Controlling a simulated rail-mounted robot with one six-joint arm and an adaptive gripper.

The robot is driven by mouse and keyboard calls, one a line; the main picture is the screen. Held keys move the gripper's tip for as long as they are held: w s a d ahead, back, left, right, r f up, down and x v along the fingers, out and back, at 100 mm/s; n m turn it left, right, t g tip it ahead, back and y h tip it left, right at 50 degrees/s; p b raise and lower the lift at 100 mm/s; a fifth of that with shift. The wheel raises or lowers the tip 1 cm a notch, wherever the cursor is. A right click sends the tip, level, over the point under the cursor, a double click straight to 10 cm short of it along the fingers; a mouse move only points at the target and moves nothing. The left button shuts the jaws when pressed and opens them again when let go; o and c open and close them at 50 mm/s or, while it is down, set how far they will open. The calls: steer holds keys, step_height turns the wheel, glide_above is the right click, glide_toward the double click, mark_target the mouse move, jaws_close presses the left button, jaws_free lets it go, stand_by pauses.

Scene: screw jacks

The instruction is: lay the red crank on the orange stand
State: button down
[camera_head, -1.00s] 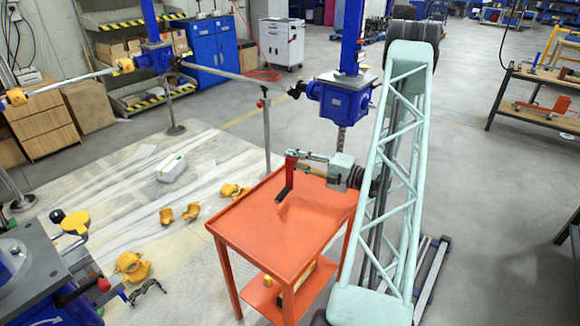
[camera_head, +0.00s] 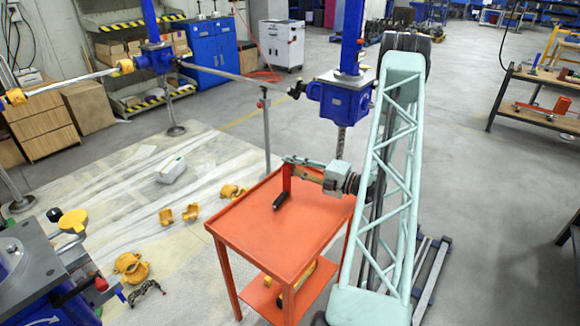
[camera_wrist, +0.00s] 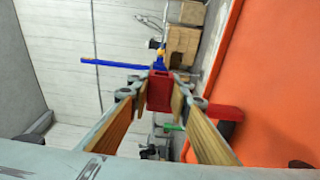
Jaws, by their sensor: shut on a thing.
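The red crank (camera_head: 287,179) is between the fingertips of my gripper (camera_head: 291,164), over the far part of the orange stand's top (camera_head: 265,238). Its black handle (camera_head: 281,200) points down toward the near left, at or just above the top; I cannot tell if it touches. In the wrist view my gripper (camera_wrist: 161,84) is shut on the red crank (camera_wrist: 160,95), with wood-coloured finger pads on both sides. A red arm of the crank reaches right, over the edge of the orange stand (camera_wrist: 285,75).
The rest of the stand's top is bare. Yellow-orange parts (camera_head: 192,212) and a white box (camera_head: 171,170) lie on the floor sheet to the left. A blue screw jack (camera_head: 342,100) stands behind the stand. A machine with a grey top (camera_head: 25,255) is at lower left.

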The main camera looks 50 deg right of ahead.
stand_by(0.3)
steer(key=c, duration=2.4)
jaws_free()
steer(key=shift+f, duration=0.1)
steer(key=s+d+p, duration=0.1)
steer(key=s+p, duration=0.1)
steer(key=s, duration=0.9)
steer(key=shift+s+d, duration=0.3)
steer(key=shift+s, duration=0.1)
